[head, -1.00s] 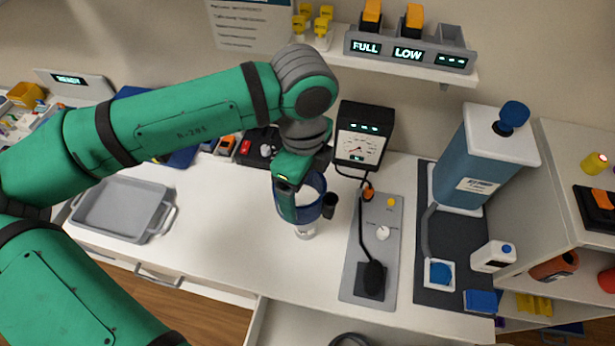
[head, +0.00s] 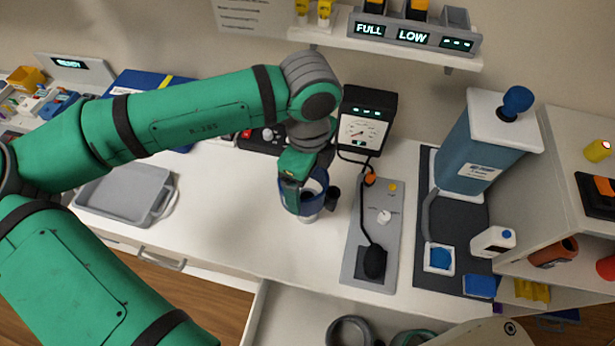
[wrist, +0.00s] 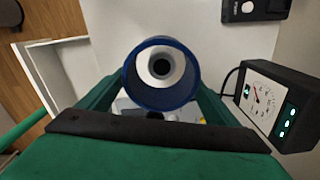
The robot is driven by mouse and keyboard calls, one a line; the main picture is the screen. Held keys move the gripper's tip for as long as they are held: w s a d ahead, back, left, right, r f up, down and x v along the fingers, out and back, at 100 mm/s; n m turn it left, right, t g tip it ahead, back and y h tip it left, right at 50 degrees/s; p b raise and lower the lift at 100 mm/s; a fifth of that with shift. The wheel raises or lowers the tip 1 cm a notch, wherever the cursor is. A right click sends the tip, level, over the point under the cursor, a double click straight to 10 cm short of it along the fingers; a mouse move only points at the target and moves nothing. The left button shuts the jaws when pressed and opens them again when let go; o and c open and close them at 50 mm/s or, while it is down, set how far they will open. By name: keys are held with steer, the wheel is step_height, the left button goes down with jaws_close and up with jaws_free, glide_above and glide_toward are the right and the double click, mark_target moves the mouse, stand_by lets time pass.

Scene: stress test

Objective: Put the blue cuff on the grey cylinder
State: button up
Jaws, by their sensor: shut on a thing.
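The blue cuff (head: 304,207) is a wide dark-blue ring, held level in my gripper (head: 293,180) over the white worktop. My gripper is shut on it; in the wrist view the two green fingers (wrist: 157,105) grip its sides.
A black gauge box (head: 364,122) and a grey panel (head: 384,225) with a cable stand close on the right. A grey tray (head: 125,192) lies left. An open drawer (head: 300,318) holds rings in front. A small black object (head: 333,194) is beside the cuff.

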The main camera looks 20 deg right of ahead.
steer(key=shift+s+d, duration=0.25)
steer(key=shift+d, duration=0.2)
steer(key=shift+a, duration=0.1)
steer(key=shift+w+a, duration=0.15)
steer(key=shift+f, duration=5.15)
stand_by(0.3)
stand_by(0.3)
steer(key=o, duration=1)
step_height(320, 180, up, 10)
steer(key=shift+r, duration=0.4)
